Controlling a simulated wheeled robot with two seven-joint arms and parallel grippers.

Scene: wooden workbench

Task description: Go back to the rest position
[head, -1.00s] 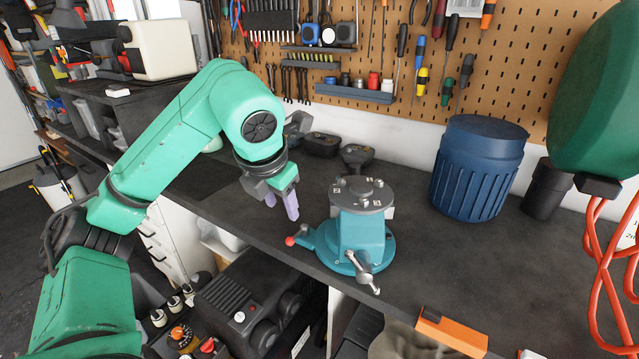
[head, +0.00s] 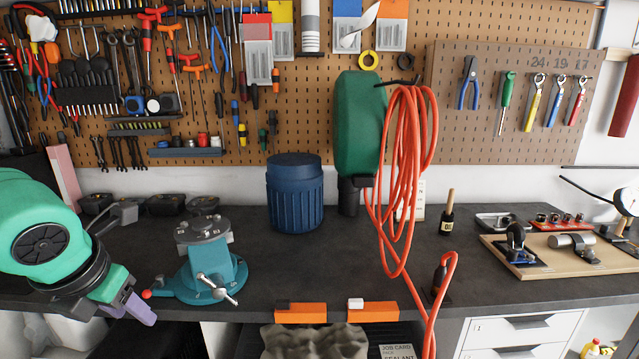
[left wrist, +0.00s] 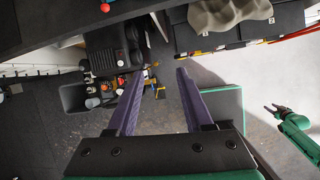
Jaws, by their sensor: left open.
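My left gripper (head: 138,310) is at the lower left of the head view, at the bench's front edge, left of the teal vise. In the left wrist view its two purple fingers (left wrist: 157,78) are spread apart, with nothing between them. That view looks down past the bench edge towards the floor. A green arm with a small dark gripper (left wrist: 275,109), my right one, shows at the right of the left wrist view, apart from everything near it. It is too small to tell whether it is open. The right arm is not in the head view.
The teal vise (head: 208,265) with its red-tipped handle stands close to my left gripper. A blue bin (head: 295,195) stands behind. An orange hose (head: 402,170) hangs over the dark bench (head: 330,265). A wooden board (head: 570,258) with tools lies at the right.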

